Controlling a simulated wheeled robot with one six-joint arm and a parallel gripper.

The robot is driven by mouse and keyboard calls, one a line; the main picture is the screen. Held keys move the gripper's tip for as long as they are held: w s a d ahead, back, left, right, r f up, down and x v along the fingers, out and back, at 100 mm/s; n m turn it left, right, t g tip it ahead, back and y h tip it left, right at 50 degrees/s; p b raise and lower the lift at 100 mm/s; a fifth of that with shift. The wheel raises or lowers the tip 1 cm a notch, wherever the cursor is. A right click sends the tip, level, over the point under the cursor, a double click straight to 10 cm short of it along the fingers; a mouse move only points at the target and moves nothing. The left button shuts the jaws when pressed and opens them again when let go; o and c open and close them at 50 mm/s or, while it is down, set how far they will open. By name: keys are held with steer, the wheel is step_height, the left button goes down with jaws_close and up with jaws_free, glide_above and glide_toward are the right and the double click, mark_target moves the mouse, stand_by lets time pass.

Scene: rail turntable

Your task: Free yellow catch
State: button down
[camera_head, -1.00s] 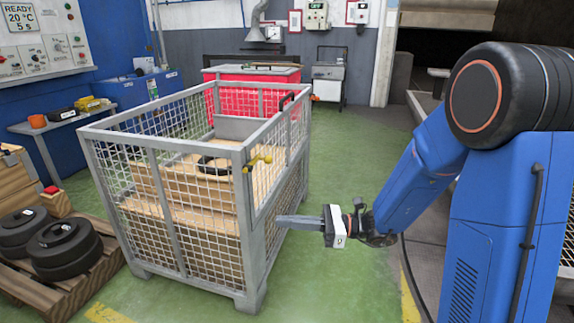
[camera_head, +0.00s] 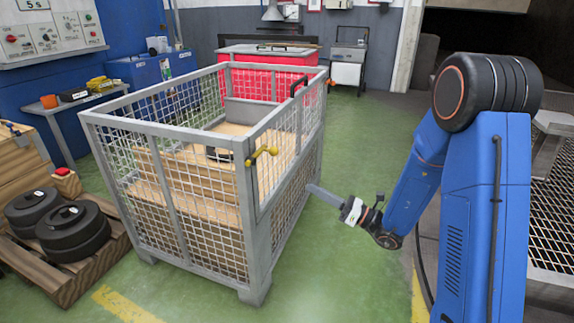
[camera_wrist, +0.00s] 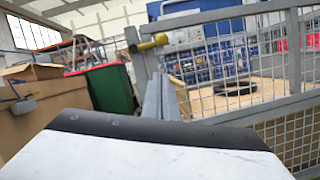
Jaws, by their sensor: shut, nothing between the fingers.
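My gripper (camera_head: 312,189) is shut and empty, to the right of the cage and lower than the catch. In the wrist view the shut fingers (camera_wrist: 162,97) point forward, apart from the catch. In the head view a gap shows between the catch and my fingertips. Whether the fingertips touch the cage side I cannot tell.
A wooden box and a black ring (camera_wrist: 234,87) are inside the cage. A pallet with black discs (camera_head: 72,229) stands at the left. A red bin (camera_head: 268,58) is behind the cage. Green floor (camera_head: 350,130) is free right of the cage.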

steer(key=shift+a, duration=0.1)
steer(key=d+r+x, duration=0.1)
steer(key=r+x, duration=0.1)
steer(key=x, duration=1)
steer(key=shift+w+a+r, duration=0.2)
steer(key=shift+w+r, duration=0.25)
steer(key=shift+w, duration=0.05)
